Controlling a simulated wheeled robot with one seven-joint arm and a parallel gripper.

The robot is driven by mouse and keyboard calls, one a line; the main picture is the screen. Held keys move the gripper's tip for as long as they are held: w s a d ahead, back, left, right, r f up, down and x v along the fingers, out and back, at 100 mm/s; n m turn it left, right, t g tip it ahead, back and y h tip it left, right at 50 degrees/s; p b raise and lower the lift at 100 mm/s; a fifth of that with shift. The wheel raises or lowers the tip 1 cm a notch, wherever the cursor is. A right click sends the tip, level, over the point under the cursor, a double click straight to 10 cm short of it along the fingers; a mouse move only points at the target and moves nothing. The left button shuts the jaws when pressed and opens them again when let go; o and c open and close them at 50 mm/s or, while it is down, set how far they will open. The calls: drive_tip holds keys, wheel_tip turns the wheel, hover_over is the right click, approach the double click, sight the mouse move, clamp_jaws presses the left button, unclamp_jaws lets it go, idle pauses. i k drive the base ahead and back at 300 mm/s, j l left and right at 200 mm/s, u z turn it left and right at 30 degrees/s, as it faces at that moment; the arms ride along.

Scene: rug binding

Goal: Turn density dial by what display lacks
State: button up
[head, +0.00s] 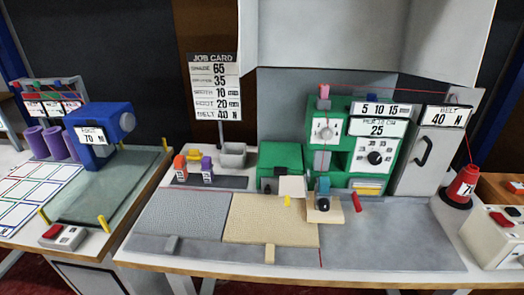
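The green machine (280,157) stands at the back of the table. A display (377,128) on it reads 25, under small lettering I can only partly read. Below the display, a black round dial (375,157) sits on a white panel with marks around it. Its label is too small to read, and its pointer setting is unclear. A white round dial (325,130) is further left on the machine. The job card (214,85) stands behind, with lines reading 65, 35, 10, 20 and 40 N; the row names are blurred. My gripper is not in view.
A strip marked 5 10 15 (380,109) is above the display. A box reading 40 N (420,160) stands right of the machine, then a red cone (462,185). A tan mat (265,220) lies in front. The grey tabletop at front right (400,235) is clear.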

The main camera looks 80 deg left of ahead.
sight(374, 158)
drive_tip(key=k+j+u, duration=0.1)
drive_tip(key=u, duration=2.4)
